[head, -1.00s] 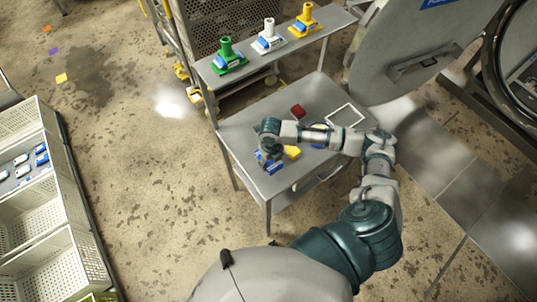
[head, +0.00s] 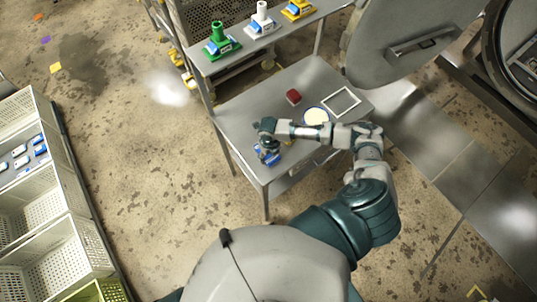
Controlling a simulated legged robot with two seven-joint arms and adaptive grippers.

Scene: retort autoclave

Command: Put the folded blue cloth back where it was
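The folded blue cloth (head: 271,158) is at the front left part of the grey metal table, partly covered by my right gripper. My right gripper (head: 264,152) points down right at the cloth, and its fingers are too small and overlapped to show whether they are open or closed on it. Whether the cloth rests on the table or is slightly lifted cannot be told. My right forearm crosses above the table from the right. My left gripper is out of view.
The table (head: 240,117) also holds a red block (head: 293,97), a round cream dish (head: 316,116) and a white square outline (head: 341,101). A shelf above bears green (head: 218,41), white (head: 261,19) and yellow (head: 298,8) stands. White crates (head: 40,245) stand left. A round door (head: 415,40) is behind right.

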